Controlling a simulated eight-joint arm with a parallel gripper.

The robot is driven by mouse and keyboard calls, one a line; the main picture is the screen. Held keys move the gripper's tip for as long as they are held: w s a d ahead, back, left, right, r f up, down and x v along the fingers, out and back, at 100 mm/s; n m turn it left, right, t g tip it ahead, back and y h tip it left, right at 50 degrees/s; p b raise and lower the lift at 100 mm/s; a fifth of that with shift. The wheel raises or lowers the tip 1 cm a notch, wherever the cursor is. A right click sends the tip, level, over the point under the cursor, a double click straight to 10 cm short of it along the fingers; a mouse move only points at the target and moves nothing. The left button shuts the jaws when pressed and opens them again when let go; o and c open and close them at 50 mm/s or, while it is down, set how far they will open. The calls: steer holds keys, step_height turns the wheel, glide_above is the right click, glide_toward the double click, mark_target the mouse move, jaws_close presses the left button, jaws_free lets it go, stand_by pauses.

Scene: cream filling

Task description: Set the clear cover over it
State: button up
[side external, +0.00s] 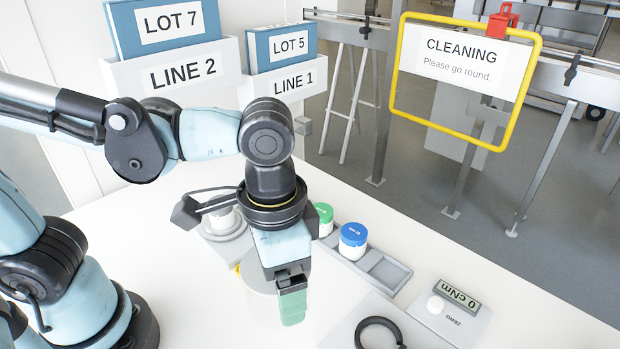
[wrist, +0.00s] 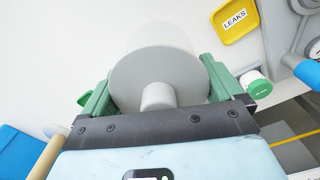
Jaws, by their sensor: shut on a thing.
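The clear cover (wrist: 150,40) is a translucent, whitish cylinder with a flat grey end and a short knob in the wrist view. My gripper (wrist: 158,82) has its green fingers shut on opposite sides of it. In the side view my gripper (side external: 292,300) points down, and the pale cover (side external: 262,308) shows faintly around and behind the fingers. A small white pot (side external: 222,218) on a grey round base (side external: 222,235) stands behind my wrist, partly hidden. I cannot tell which thing is to be covered. Whether the cover touches the table is unclear.
A green-lidded jar (side external: 323,217) and a blue-lidded jar (side external: 353,236) stand in a grey rack (side external: 388,272). A meter (side external: 450,308) and a black ring (side external: 372,328) are at the front right. A yellow LEAKS tray (wrist: 237,20) lies close to the cover.

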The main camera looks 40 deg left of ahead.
steer(key=w+a+n, duration=0.2)
steer(key=a+n, duration=0.2)
steer(key=a, duration=0.4)
steer(key=w+a+n, duration=0.2)
steer(key=a+n, duration=0.2)
steer(key=a, duration=0.5)
steer(key=w+a+f+n, duration=0.1)
steer(key=w+a+n, duration=0.2)
steer(key=a, duration=0.6)
steer(key=shift+a+n, duration=0.15)
steer(key=shift+n, duration=0.55)
steer(key=shift+a+f, duration=0.15)
steer(key=shift+f, duration=2.7)
steer(key=shift+f, duration=0.6)
steer(key=o, duration=0.7)
steer(key=shift+o, duration=0.2)
step_height(320, 180, up, 11)
